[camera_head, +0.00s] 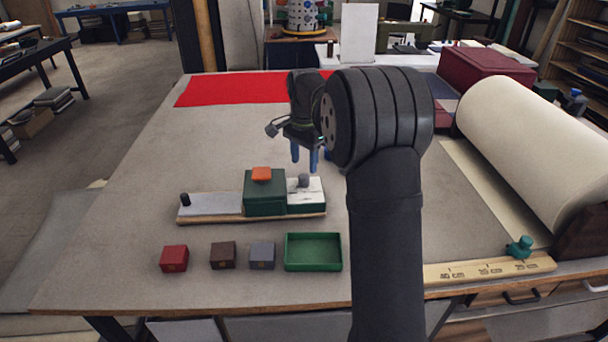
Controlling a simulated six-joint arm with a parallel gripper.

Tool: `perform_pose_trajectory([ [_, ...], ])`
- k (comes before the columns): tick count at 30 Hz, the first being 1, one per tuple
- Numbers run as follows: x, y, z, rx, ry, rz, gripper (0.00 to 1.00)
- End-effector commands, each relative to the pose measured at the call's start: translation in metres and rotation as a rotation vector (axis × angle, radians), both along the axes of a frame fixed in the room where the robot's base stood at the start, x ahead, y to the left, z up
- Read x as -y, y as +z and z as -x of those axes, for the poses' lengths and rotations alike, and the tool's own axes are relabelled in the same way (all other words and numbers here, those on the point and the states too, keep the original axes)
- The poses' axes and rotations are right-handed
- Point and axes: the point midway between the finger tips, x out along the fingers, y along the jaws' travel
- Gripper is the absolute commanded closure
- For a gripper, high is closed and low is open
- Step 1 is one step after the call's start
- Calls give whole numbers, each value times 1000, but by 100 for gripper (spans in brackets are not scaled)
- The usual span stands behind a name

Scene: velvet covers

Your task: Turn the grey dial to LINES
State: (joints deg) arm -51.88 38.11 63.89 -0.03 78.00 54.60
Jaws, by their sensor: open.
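A small grey dial (304,181) stands on a white plate (311,196) at the right end of a low device. The plate carries faint dark marks, but I cannot read LINES or the dial's pointing direction. My gripper (305,162) hangs with its blue fingers pointing down, just above and slightly behind the dial. The fingers are open, apart from each other, and hold nothing. They do not appear to touch the dial.
A green block (265,197) with an orange top (261,174) adjoins the plate on its left; a black knob (185,200) sits farther left. Red (174,259), brown (223,256) and grey-blue (262,256) boxes and a green tray (313,266) lie in front. A paper roll (530,150) stands right.

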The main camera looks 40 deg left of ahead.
Motion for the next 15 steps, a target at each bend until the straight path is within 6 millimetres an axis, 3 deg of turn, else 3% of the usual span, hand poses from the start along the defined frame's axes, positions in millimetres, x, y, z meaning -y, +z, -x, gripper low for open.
perform_pose_trajectory([
  [6,0,-38,0,-1,0,1,50],
  [15,0,-55,0,1,0,-1,50],
])
